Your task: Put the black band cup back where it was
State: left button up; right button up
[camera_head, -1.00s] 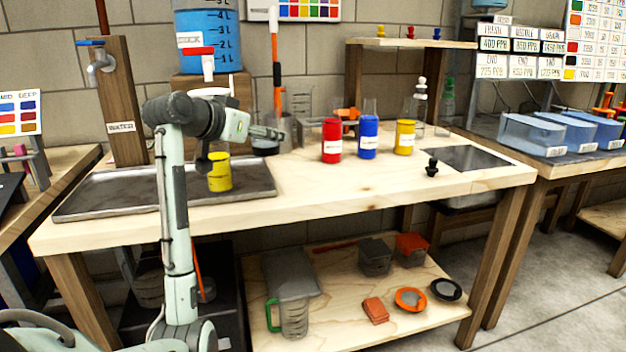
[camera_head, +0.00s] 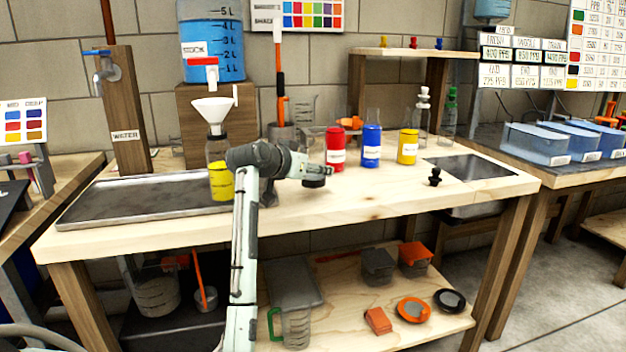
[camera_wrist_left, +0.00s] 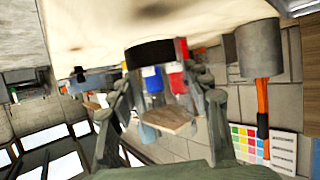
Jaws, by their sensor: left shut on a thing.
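The black band cup is clear with a black band, which shows low in my left gripper in the head view (camera_head: 314,183). In the left wrist view the band (camera_wrist_left: 150,53) and clear body sit between the two fingers, with blue and red seen through or behind it. My left gripper (camera_head: 318,172) is shut on this cup above the middle of the wooden table (camera_head: 370,205), left of and in front of the red container. I cannot tell whether the cup touches the table. My right gripper is not in view.
Red (camera_head: 335,157), blue (camera_head: 371,155) and yellow (camera_head: 407,155) labelled containers stand right of the cup. A yellow cup (camera_head: 221,188) stands at the tray's (camera_head: 130,203) right end, before a bottle with a funnel (camera_head: 212,110). A black knob (camera_head: 435,178) stands right. The front middle is clear.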

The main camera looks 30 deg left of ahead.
aim_at(307, 179)
pick_arm(q)
jog(key=shift+f, duration=1.45)
jog(key=o, duration=1.3)
jog(key=shift+o, duration=0.2)
jog(key=shift+r, duration=0.2)
jog(key=v, duration=1.2)
jog(key=shift+f, duration=0.1)
